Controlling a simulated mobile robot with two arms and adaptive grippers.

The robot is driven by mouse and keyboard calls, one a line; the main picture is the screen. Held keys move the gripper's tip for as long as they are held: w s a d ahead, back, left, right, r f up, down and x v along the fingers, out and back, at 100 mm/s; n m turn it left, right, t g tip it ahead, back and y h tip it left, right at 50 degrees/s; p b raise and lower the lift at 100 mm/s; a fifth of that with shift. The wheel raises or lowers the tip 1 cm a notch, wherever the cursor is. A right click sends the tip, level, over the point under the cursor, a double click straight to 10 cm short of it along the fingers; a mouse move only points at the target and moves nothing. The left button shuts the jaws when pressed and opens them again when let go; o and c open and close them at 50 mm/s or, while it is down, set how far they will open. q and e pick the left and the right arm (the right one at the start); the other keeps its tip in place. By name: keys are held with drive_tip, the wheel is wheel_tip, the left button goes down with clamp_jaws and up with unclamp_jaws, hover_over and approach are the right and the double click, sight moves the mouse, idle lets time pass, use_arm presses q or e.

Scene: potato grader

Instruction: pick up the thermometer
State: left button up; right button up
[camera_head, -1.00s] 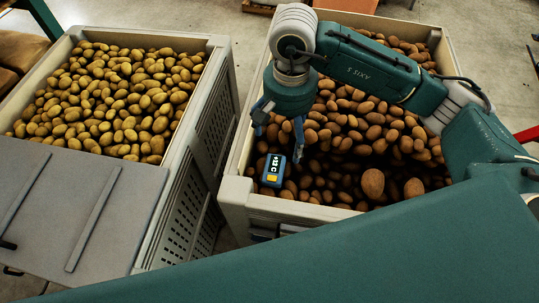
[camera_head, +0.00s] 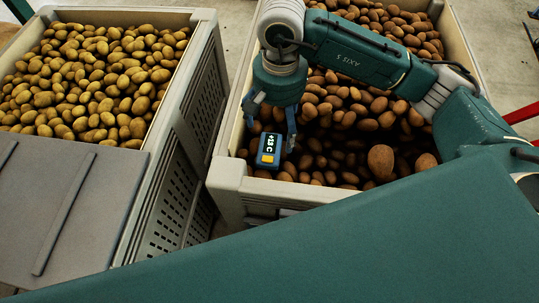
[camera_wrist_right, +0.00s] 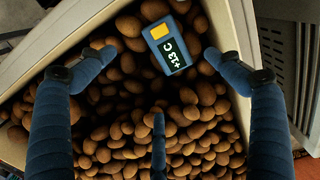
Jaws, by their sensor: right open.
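The thermometer (camera_head: 268,150) is a small blue box with a display reading +13 C and a yellow patch. It lies on the potatoes near the front left corner of the right crate. It also shows in the right wrist view (camera_wrist_right: 168,45), top centre, ahead of the fingers. My right gripper (camera_head: 272,128) points down over the crate by the thermometer. In the right wrist view its blue fingers (camera_wrist_right: 155,75) are spread wide, with nothing between them but potatoes below. My left gripper is not in view.
The right crate (camera_head: 232,178) is full of brown potatoes (camera_head: 345,120), and its rim is close to the thermometer. A left crate (camera_head: 190,70) holds yellower potatoes, with a grey panel (camera_head: 75,205) in front. A narrow gap separates the crates.

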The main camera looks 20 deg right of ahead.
drive_tip(key=p, duration=0.2)
hover_over(274, 149)
drive_tip(key=f, duration=0.5)
drive_tip(key=shift+s+d+f, duration=0.15)
drive_tip(key=shift+d, duration=0.15)
drive_tip(key=shift+a+f+p, duration=0.1)
drive_tip(key=shift+f+p, duration=0.25)
drive_tip(key=shift+f, duration=0.25)
drive_tip(key=f+p, duration=0.1)
drive_tip(key=f, duration=0.2)
drive_tip(key=shift+a+f+p, duration=0.2)
drive_tip(key=shift+f+p, duration=0.1)
drive_tip(key=shift+p, duration=0.05)
drive_tip(key=shift+f, duration=0.4)
drive_tip(key=shift+w, duration=0.2)
drive_tip(key=shift+c, duration=0.5)
drive_tip(key=c, duration=1.2)
